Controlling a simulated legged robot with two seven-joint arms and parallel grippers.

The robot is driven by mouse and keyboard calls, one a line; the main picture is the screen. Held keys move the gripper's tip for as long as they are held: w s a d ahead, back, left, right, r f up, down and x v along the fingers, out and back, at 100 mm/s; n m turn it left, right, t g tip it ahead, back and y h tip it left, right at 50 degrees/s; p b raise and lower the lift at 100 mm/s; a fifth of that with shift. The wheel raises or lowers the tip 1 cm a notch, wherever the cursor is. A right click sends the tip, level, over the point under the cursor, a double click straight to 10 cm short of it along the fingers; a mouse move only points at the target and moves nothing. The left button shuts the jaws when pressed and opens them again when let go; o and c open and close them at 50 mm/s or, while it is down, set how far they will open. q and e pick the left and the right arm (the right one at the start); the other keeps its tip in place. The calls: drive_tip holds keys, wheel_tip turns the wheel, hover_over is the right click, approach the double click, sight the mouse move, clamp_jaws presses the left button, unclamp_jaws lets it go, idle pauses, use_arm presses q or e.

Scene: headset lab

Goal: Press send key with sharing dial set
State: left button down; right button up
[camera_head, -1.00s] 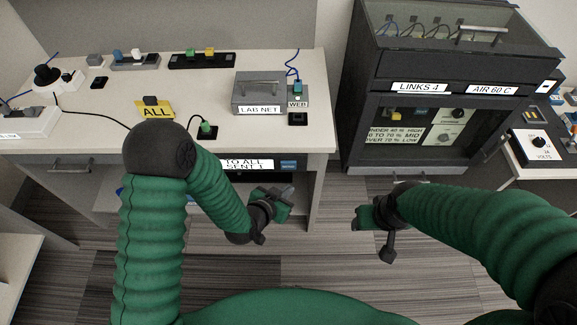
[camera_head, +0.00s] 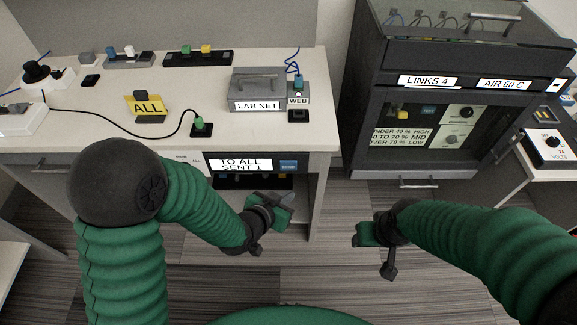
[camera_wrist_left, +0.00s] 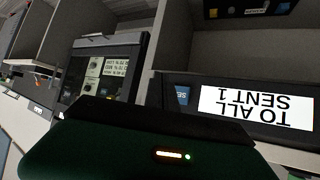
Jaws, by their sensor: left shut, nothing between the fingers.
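A white display (camera_head: 241,164) on the front of the desk reads TO ALL SENT 1; it shows upside down in the left wrist view (camera_wrist_left: 257,107). Beside it is a blue key (camera_head: 288,165), also in the left wrist view (camera_wrist_left: 182,95), its lettering only partly legible. A small labelled panel (camera_head: 187,158) left of the display is mostly hidden by my left arm, and no dial shows clearly on it. My left gripper (camera_head: 277,206) is shut and empty, below and in front of the desk front, apart from the key. My right gripper (camera_head: 361,232) hangs over the floor, jaws unclear.
A yellow ALL sign (camera_head: 148,107), a grey LAB NET box (camera_head: 257,90) and a green plug (camera_head: 202,126) stand on the desk. A dark cabinet (camera_head: 480,65) stands right of the desk. The floor between my arms is clear.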

use_arm(q)
approach(292, 170)
drive_tip(key=shift+s+d+f+x, duration=0.1)
drive_tip(key=shift+s+x, duration=0.05)
drive_tip(key=shift+x, duration=0.65)
drive_tip(key=shift+s+d+f+x, duration=0.1)
drive_tip(key=shift+x, duration=0.75)
drive_tip(key=shift+s+f+x, duration=0.1)
drive_tip(key=shift+s+x, duration=0.05)
drive_tip(key=shift+x, duration=0.65)
drive_tip(key=shift+w, duration=0.1)
drive_tip(key=shift+w+p, duration=0.3)
drive_tip(key=shift+p, duration=0.05)
drive_tip(key=shift+w+r, duration=0.1)
drive_tip(key=shift+w, duration=0.3)
drive_tip(key=shift+s, duration=0.15)
idle(0.4)
drive_tip(key=shift+s, duration=0.7)
drive_tip(key=shift+s, duration=0.1)
drive_tip(key=shift+s, duration=2.4)
